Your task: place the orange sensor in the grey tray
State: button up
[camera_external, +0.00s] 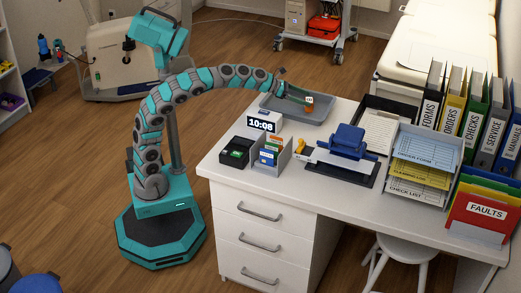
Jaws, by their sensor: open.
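The grey tray (291,117) lies on the white desk at its far left corner. A small orange and white piece, which looks like the orange sensor (309,107), shows over the right part of the tray. My gripper (304,99) reaches in from the left over the tray, with its tips close beside the orange piece. It is open. The view is too small to tell whether the fingers touch the sensor, or whether the sensor rests on the tray floor.
A clock (263,122) stands just in front of the tray. A black box (237,151), a card holder (270,155) and a blue punch (346,141) stand nearer the front. A black tray with paper (380,130) lies to the right. Paper racks and binders fill the desk's right side.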

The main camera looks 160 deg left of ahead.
jog(key=v, duration=0.8)
jog(key=shift+s+d+r, duration=0.1)
jog(key=shift+s+d, duration=0.05)
jog(key=shift+d, duration=0.15)
